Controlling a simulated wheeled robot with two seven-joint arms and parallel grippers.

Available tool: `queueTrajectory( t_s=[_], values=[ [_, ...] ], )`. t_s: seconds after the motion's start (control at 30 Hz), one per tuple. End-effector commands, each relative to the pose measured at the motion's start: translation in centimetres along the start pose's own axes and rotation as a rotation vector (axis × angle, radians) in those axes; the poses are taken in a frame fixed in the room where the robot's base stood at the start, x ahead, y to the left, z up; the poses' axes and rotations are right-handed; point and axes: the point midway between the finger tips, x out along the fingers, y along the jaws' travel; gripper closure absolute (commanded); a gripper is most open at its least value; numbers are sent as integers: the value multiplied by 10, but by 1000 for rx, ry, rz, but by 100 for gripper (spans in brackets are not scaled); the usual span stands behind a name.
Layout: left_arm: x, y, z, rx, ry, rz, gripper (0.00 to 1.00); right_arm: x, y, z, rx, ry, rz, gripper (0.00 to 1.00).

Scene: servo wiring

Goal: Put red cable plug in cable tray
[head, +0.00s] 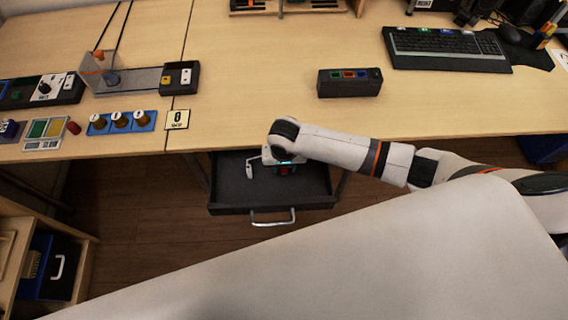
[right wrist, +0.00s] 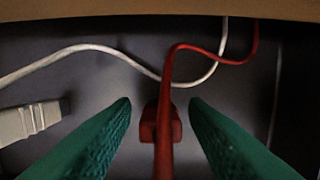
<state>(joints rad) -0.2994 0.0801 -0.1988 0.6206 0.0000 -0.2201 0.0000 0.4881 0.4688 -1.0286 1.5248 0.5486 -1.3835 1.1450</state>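The red cable plug (right wrist: 175,128) lies on the dark floor of the open drawer (head: 232,188), its red cable running up and away to the right in the right wrist view. My right gripper (right wrist: 160,103) has its green fingers apart on either side of the plug, with a narrow gap showing on each side. In the head view my right gripper (head: 285,169) is down in the drawer and mostly hides the plug. I cannot tell a cable tray apart from this drawer. My left gripper is not in view.
A white plug (right wrist: 28,122) with a white cable (right wrist: 95,48) lies left of my fingers in the drawer. The wooden table edge (right wrist: 100,10) overhangs the drawer's back. On the tabletop stand a black box (head: 349,90), a keyboard (head: 445,48) and a blue knob panel (head: 122,122).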

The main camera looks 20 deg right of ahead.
Motion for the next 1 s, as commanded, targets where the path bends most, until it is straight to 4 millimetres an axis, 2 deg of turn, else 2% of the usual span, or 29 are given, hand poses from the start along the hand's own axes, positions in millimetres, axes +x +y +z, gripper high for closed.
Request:
queueTrajectory(
  t_s=[0.17,0.27,0.7,0.83,1.0],
  values=[
    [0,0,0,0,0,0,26,-5,0,1,-1,-2,0,59],
    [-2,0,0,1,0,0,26,-17,1,1,-1,-1,3,59],
    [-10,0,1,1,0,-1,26,-105,1,2,0,-2,3,59],
    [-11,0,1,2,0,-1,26,-118,1,1,0,-1,2,59],
    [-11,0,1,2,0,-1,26,-124,0,1,1,1,0,59]
  ],
)
